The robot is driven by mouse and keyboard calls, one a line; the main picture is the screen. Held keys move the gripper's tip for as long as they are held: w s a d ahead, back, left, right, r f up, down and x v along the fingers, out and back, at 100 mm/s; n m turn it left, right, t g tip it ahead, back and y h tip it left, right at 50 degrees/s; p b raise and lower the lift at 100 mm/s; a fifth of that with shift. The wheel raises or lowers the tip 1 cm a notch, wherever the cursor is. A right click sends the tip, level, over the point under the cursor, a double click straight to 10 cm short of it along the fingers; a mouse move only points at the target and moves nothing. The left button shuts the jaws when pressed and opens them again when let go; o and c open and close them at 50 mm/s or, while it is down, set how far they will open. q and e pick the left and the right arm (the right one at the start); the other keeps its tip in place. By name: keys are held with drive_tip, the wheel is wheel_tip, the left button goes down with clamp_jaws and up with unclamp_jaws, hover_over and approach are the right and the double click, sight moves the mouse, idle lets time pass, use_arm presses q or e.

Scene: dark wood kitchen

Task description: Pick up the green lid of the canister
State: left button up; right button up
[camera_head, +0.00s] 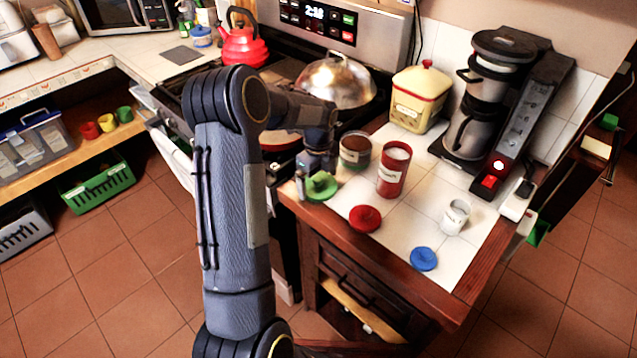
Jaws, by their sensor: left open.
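The green lid (321,187) lies on the white tiled counter (405,227) near its left edge. My left gripper (313,180) is right at the lid, pointing down, and is open; one finger shows at the lid's left side. The arm and gripper body hide part of the fingers, so I cannot tell whether they touch the lid. An open canister (355,153) with dark contents stands just behind and right of the lid. My right gripper is not in view.
A red canister (393,170), white canister (455,217), red lid (365,219) and blue lid (424,259) are on the counter. Behind are a cream box (420,98) and coffee maker (480,110). A covered pan (337,80) sits on the stove close to my arm.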

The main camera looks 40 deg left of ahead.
use_arm(q)
drive_tip(key=c, duration=0.6)
drive_tip(key=shift+r, duration=0.1)
drive_tip(key=shift+c, duration=0.2)
